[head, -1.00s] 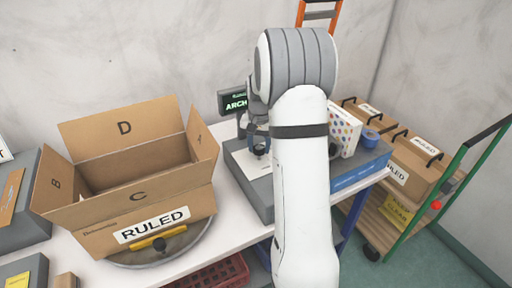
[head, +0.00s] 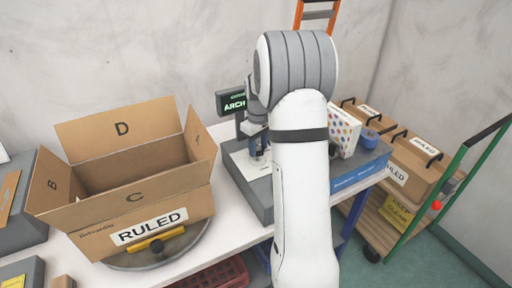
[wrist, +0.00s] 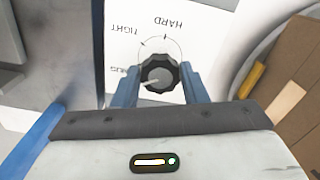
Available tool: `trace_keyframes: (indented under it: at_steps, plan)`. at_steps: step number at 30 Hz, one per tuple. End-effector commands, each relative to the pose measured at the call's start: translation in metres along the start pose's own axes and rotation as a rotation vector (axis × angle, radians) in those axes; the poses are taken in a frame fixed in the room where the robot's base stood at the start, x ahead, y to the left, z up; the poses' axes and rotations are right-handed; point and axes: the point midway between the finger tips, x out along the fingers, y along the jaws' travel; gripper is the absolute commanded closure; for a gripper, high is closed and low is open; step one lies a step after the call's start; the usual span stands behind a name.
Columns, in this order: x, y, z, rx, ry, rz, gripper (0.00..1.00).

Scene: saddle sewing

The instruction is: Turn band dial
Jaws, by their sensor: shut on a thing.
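The band dial (wrist: 159,75) is a black knurled knob on a white label plate (wrist: 187,30). The plate reads HARD, TIGHT and a partly hidden word ending in UG, all upside down in the wrist view. A pale pointer mark on the knob points left, roughly toward the partly hidden word. My gripper (wrist: 160,73) has its blue fingers on both sides of the dial, shut on it. In the head view my gripper (head: 258,148) is low over the grey machine base (head: 247,190), and my arm hides part of it.
An open cardboard box (head: 140,215) labelled RULED sits on a round turntable (head: 185,245) at left. A small ARCH display (head: 232,102) stands behind the machine. A green-framed cart (head: 400,225) is farther right.

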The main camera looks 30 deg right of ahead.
Motion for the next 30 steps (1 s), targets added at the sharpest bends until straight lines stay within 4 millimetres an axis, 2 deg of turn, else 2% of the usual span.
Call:
trace_keyframes:
  at_steps: [18,30]
  plan:
    - [-0.0043,0.0004,-0.0052,-0.569,0.013,0.012,0.84]
    - [-0.0043,-0.0006,-0.0055,-0.793,0.012,0.011,0.84]
